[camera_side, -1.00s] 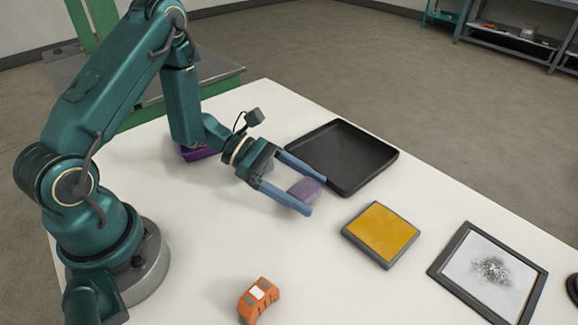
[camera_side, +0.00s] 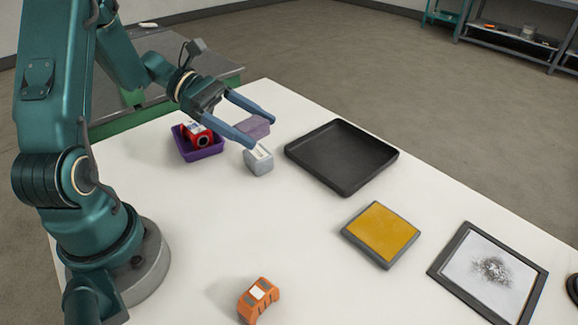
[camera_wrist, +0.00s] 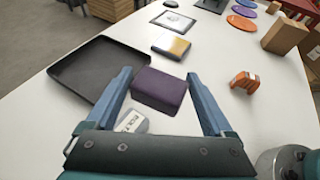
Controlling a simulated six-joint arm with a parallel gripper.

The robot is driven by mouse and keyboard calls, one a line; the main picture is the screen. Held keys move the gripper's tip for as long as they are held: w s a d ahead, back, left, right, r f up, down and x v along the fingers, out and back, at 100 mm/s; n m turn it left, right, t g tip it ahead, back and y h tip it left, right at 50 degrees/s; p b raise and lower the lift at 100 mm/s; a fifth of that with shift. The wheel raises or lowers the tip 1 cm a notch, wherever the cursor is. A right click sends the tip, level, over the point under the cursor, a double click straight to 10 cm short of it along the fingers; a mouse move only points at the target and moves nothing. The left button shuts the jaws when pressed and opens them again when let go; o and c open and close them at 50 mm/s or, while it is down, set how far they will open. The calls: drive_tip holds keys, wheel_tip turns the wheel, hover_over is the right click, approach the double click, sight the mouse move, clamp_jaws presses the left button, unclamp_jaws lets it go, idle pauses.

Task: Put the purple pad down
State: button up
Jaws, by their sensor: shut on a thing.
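The purple pad (camera_side: 253,127) is a small soft-looking block held between the two blue fingers of my gripper (camera_side: 262,128). In the wrist view the pad (camera_wrist: 160,88) fills the space between the fingertips (camera_wrist: 158,77). My gripper is shut on it and holds it above the white table, behind a grey block with a white label (camera_side: 258,160) in the side view. The fingers hide part of the pad's sides.
A black tray (camera_side: 342,186) lies just right of my gripper. A purple bin (camera_side: 208,151) holds a red part (camera_side: 197,133). A yellow-topped pad (camera_side: 381,232), an orange part (camera_side: 258,300) and a framed sheet (camera_side: 478,245) lie nearer. The table between them is clear.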

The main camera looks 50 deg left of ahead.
drive_tip(key=shift+w+a+r, duration=0.1)
drive_tip(key=shift+a+r, duration=0.1)
drive_tip(key=shift+r, duration=0.1)
drive_tip(key=w+d+m+g+h, duration=0.1)
drive_tip(key=d+m+g, duration=0.3)
drive_tip(key=d, duration=0.2)
drive_tip(key=m+g, duration=0.6)
drive_tip(key=g, duration=0.1)
hover_over(349, 303)
drive_tip(key=shift+y, duration=0.4)
drive_tip(key=f, duration=0.7)
drive_tip(key=shift+a, duration=0.35)
drive_tip(key=shift+d+f, duration=0.3)
drive_tip(key=shift+d, duration=0.05)
drive_tip(key=shift+f, duration=1.9)
drive_tip(key=shift+f, duration=0.2)
drive_tip(key=o, duration=1.1)
